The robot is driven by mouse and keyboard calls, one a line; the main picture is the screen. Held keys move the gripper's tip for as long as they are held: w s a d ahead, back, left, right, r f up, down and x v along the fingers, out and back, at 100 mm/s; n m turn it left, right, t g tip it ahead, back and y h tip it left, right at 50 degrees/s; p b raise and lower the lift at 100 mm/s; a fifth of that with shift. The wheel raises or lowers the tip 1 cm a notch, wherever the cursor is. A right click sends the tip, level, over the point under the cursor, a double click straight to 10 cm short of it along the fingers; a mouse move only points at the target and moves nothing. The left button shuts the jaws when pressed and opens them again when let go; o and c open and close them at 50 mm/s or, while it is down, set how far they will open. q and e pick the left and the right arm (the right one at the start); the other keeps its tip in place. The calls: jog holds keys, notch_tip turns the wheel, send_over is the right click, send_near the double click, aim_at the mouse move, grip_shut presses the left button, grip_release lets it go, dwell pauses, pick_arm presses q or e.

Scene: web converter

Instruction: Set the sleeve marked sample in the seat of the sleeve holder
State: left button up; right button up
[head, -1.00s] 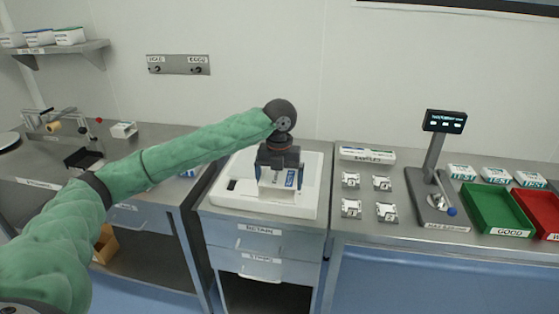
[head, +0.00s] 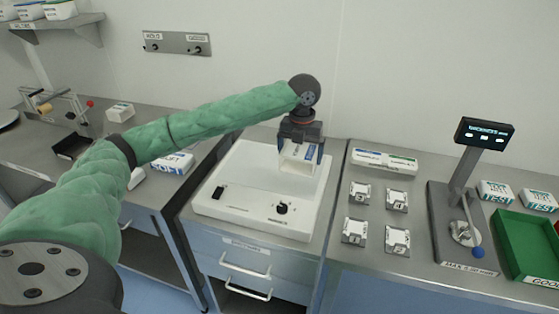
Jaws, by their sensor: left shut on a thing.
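My left gripper (head: 301,147) is shut on a white, open-ended sleeve (head: 298,158) with a blue mark. It holds the sleeve over the back right part of a white machine (head: 238,205); I cannot tell whether they touch. The sleeve's lettering is too small to read, so I cannot tell if it is the one marked sample. I cannot clearly make out the sleeve holder; small metal fixtures (head: 397,239) stand on the bench to the right. My right gripper is not in view.
The machine has a black switch (head: 218,193) and a knob (head: 282,208). A labelled box (head: 384,161) lies behind the fixtures. A grey stand with a display (head: 483,134) and a green tray (head: 528,250) are at the right. White-and-blue packs (head: 172,161) lie left.

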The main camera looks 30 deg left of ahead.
pick_arm(q)
jog(key=a+f+p, duration=0.1)
jog(key=a, duration=0.1)
jog(key=w+a+f+p, duration=0.1)
jog(key=a+f, duration=0.1)
jog(key=a, duration=0.1)
jog(key=w+a+f+p, duration=0.1)
jog(key=a+f, duration=0.1)
jog(key=a, duration=0.1)
jog(key=shift+w+a, duration=0.1)
jog(key=shift+w, duration=0.15)
jog(key=shift+w+a+f, duration=0.1)
jog(key=shift+a+f, duration=0.2)
jog(key=shift+a, duration=0.1)
notch_tip(320, 180, down, 3)
jog(key=shift+f+p, duration=0.1)
jog(key=shift+p, duration=1.15)
jog(key=shift+f, duration=0.45)
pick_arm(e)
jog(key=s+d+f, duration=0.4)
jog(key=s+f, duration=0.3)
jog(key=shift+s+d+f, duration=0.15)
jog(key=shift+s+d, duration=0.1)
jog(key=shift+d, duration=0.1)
pick_arm(q)
jog(key=shift+f, duration=0.1)
jog(key=o, duration=0.6)
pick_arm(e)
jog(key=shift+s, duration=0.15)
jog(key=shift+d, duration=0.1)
